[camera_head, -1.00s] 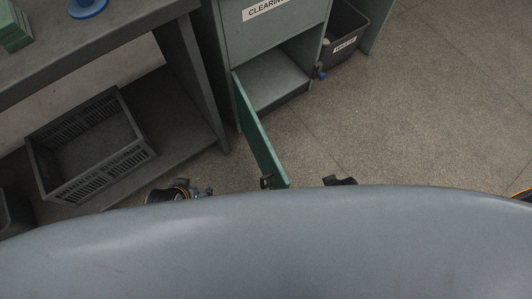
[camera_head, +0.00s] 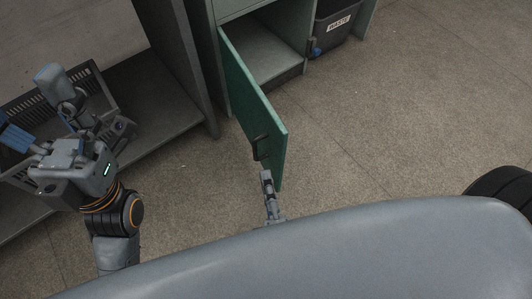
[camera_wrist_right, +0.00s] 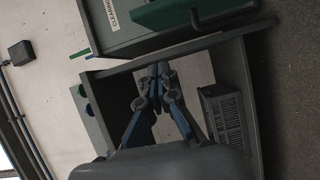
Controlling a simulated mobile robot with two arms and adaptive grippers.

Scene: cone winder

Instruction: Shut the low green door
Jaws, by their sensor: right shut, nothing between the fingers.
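The low green door (camera_head: 253,108) hangs open in the head view, swung out from the left side of the cabinet opening toward me. Its dark handle (camera_head: 261,148) is near the free edge. In the right wrist view the door (camera_wrist_right: 225,6) is at the top, with its handle (camera_wrist_right: 196,20) below it. My right gripper (camera_head: 266,177) is shut and empty, close to the door's free end just below the handle; I cannot tell whether it touches. It also shows in the right wrist view (camera_wrist_right: 156,75). My left gripper (camera_head: 38,108) is open and empty, in front of the crate.
The open cabinet compartment (camera_head: 262,55) looks empty. A dark waste bin (camera_head: 333,35) stands right of it. A grey crate (camera_head: 98,88) sits on the low shelf of the table (camera_head: 165,105) at left. The floor to the right of the door is clear.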

